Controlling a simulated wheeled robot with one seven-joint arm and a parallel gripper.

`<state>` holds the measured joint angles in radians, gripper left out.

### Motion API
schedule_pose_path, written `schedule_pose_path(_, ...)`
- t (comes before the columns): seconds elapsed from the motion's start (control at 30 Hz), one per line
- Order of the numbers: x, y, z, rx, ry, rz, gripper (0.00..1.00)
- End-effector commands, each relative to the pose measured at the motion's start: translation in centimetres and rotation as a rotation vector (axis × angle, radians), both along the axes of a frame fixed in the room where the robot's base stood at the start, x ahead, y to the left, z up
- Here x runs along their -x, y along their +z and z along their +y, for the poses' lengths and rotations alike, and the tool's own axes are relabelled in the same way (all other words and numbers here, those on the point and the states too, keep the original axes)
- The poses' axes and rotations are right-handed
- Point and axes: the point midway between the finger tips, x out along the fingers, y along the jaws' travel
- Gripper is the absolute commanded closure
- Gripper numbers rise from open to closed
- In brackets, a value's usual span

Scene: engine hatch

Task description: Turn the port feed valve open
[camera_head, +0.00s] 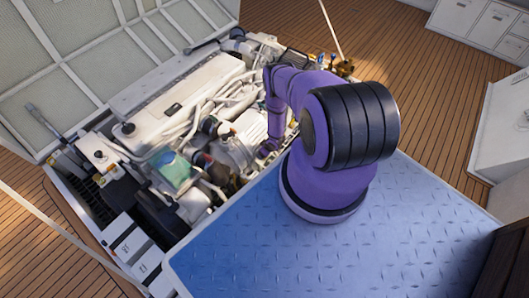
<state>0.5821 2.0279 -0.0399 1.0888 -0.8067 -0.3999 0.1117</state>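My purple arm rises from the blue deck plate and bends over the engine (185,95). Its slim far end reaches down to the engine's near side, where my gripper (268,149) is small and partly lost among the engine parts. I cannot make out its fingers or whether it holds anything. Small brass-coloured fittings (346,68) show behind my arm at the engine's far right end. They may be valve parts, but I cannot tell which is the port feed valve or how its handle stands.
The engine sits in an open hatch with a raised, panelled lid (85,45) at the back left. A blue textured plate (400,250) lies in front, mostly bare. A thin pale strut (331,28) stands behind my arm. White cabinets (485,22) are at the far right.

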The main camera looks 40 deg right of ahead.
Motion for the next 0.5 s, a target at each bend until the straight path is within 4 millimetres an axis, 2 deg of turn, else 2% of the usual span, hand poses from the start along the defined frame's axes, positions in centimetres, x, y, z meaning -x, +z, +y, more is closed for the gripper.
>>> schedule_pose_path(0.3, -0.05, -0.21, 0.01, 0.000, 0.000, 0.000, 0.21)
schedule_pose_path(0.33, -0.05, -0.21, 0.01, 0.000, 0.000, 0.000, 0.24)
schedule_pose_path(0.5, -0.04, -0.19, 0.01, 0.000, 0.000, 0.000, 0.63)
